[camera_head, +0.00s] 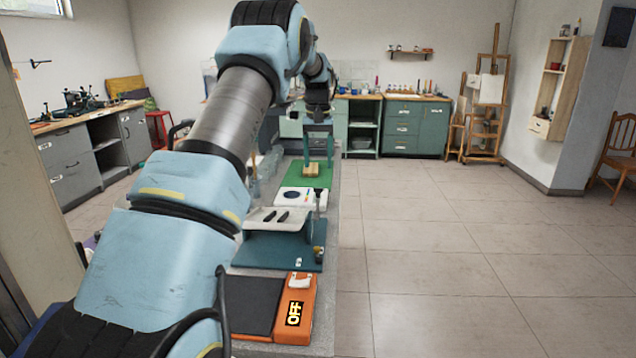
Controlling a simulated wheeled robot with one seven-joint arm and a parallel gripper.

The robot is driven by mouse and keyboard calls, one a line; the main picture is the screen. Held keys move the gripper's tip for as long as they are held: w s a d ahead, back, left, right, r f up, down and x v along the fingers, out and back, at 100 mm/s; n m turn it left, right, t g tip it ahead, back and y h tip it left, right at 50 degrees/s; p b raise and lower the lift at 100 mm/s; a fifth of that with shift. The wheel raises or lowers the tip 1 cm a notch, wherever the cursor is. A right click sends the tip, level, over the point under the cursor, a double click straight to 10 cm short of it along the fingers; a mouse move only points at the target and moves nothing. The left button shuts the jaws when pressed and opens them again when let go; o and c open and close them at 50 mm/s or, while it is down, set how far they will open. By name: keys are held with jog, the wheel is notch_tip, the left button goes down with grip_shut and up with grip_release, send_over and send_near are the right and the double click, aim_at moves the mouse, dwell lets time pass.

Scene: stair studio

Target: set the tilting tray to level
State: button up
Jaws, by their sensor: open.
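The tilting tray (262,226) is pale, with two dark elongated pieces lying in it. It sits on a teal base (280,257) on the narrow bench; I cannot tell its exact tilt. A small brass-coloured knob (319,254) is at the base's right side, and a thin upright post with a dark top (317,194) stands by the tray's right end. My gripper (318,160) is open, with its fingers pointing down beyond the tray, over a small wooden block (311,171) on a green mat (318,182). I cannot tell if the fingers touch the block.
A white device with a dark round spot (289,196) lies between mat and tray. My arm hides the bench's left side. Clear tiled floor (440,250) lies to the right.

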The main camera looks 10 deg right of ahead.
notch_tip(320, 180, down, 8)
jog(key=shift+f+p, duration=0.1)
jog(key=shift+p, duration=1.1)
grip_shut()
dwell(0.5)
